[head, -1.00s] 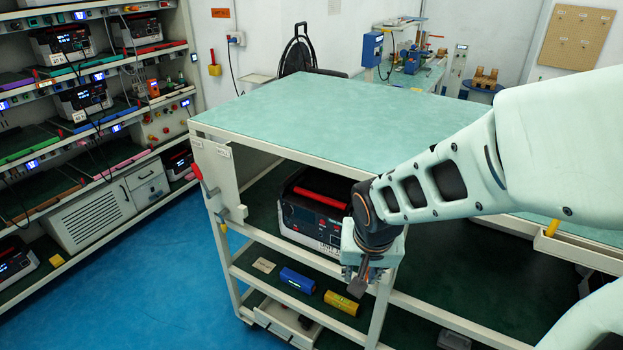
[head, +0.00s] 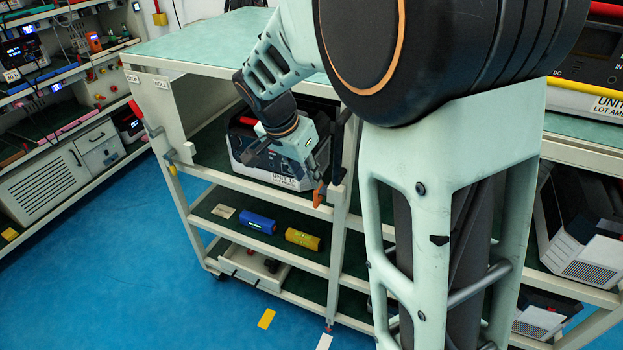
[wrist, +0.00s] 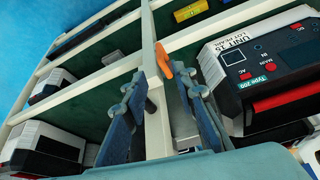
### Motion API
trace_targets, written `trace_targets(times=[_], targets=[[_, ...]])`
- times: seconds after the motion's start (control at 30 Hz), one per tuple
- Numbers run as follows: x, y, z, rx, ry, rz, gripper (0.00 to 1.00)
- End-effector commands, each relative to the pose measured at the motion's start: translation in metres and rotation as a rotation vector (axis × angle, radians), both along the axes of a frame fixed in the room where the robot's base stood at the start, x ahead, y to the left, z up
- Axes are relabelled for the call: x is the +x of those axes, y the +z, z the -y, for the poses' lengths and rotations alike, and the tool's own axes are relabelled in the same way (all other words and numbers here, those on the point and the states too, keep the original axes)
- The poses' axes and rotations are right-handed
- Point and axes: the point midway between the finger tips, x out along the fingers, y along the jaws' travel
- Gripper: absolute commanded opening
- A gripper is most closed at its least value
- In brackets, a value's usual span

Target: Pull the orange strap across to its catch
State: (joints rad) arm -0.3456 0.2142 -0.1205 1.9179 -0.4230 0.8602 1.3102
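The orange strap (head: 318,196) hangs short at the post on the right of the bay that holds a boxed unit (head: 240,150). It also shows in the wrist view (wrist: 163,62), near the fingertips. My gripper (head: 285,170) is at the front of that bay. In the wrist view my gripper (wrist: 160,80) has its fingers apart, with the white post (wrist: 156,125) seen between them. The strap's end is close to the right finger; I see no grip on it. A small grey block (head: 187,152) on the left post may be the catch; I cannot tell for sure.
The green bench top (head: 200,40) is above the bay. A blue block (head: 257,222) and a yellow block (head: 302,239) lie on the shelf below. A red handle (head: 138,112) sticks out at the left.

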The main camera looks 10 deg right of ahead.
Motion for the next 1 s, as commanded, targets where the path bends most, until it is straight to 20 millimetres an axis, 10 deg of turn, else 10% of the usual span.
trace_targets(times=[0.53,1.0], targets=[[0.022,-0.083,0.026,-0.003,0.001,-0.004,0.26],[0.026,-0.096,0.030,0.000,0.001,0.000,0.26]])
